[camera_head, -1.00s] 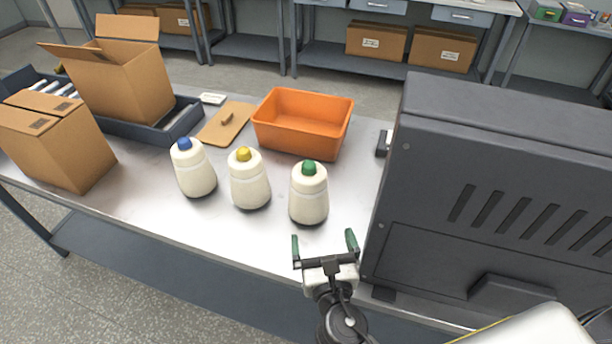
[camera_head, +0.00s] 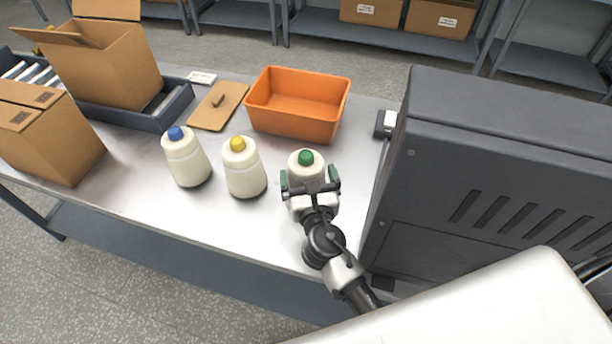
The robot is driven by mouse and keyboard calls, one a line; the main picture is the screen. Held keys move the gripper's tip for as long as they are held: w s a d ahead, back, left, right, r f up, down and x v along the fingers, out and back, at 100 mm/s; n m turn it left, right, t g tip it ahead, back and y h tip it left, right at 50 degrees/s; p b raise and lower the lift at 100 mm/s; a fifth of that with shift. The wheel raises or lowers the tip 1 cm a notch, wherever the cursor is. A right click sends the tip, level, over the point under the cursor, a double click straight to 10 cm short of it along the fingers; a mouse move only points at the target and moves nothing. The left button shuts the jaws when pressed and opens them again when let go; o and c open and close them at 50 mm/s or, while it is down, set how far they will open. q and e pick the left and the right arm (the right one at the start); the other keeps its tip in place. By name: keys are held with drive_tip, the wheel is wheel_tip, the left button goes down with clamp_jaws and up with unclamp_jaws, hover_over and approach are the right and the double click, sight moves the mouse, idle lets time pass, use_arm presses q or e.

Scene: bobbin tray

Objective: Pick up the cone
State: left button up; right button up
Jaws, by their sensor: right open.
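Three white cones of thread stand upright in a row on the metal table: one with a blue tip (camera_head: 186,160), one with a yellow tip (camera_head: 243,169), and one with a green tip (camera_head: 306,160). My right gripper (camera_head: 310,181) is open at the green-tipped cone, with one finger on each side of it. The gripper and wrist hide the lower front of that cone. I cannot tell whether the fingers touch it. My left gripper is not in view.
An orange bin (camera_head: 297,104) stands behind the cones. A large dark machine (camera_head: 480,180) stands close on the right. A brown clipboard (camera_head: 218,106), a dark tray (camera_head: 150,118) and cardboard boxes (camera_head: 104,70) are at the left. The front strip of table (camera_head: 215,215) is clear.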

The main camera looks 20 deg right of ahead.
sight(307, 157)
drive_tip(key=shift+w+d, duration=0.15)
drive_tip(key=shift+w, duration=1)
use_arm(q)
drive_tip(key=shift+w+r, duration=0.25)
use_arm(e)
drive_tip(key=c, duration=1.2)
drive_tip(key=shift+o, duration=0.2)
wheel_tip(307, 157, up, 9)
drive_tip(key=p, duration=0.4)
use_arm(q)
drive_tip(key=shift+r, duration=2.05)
use_arm(e)
drive_tip(key=shift+r, duration=0.5)
drive_tip(key=shift+r, duration=0.1)
